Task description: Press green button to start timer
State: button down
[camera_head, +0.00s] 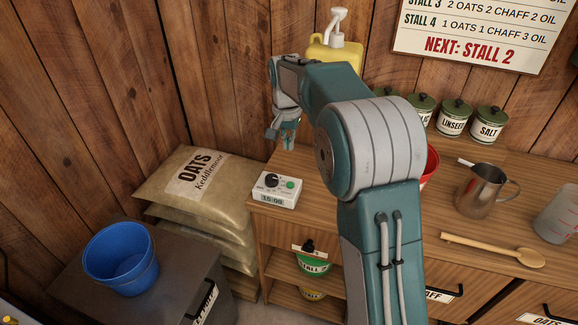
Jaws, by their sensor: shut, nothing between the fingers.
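A small white timer (275,190) sits on the wooden counter near its left end. It has a black dial (272,180), a green button (290,184) at the right of its top face, and a display that appears to read 15:00. My gripper (288,143) is shut and empty. It points down and shows above and behind the timer in the picture, apart from the button. How high it is over the counter is hard to judge from this one view.
A yellow pump jug (336,50) stands behind my arm. Green-lidded canisters (453,117), a metal pitcher (484,190), a wooden spoon (493,250) and a measuring jug (556,214) are to the right. Oats sacks (200,185) and a blue bucket (120,257) are left of the counter.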

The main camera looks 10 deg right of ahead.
aim_at(290, 186)
jog(key=f, duration=1.3)
jog(key=shift+w+d+f, duration=0.1)
jog(key=shift+d+f, duration=0.1)
jog(key=shift+f, duration=0.65)
jog(key=shift+s+f, duration=0.2)
jog(key=shift+f, duration=0.15)
notch_tip(290, 186, up, 15)
jog(key=shift+w+a, duration=0.2)
jog(key=shift+a, duration=0.1)
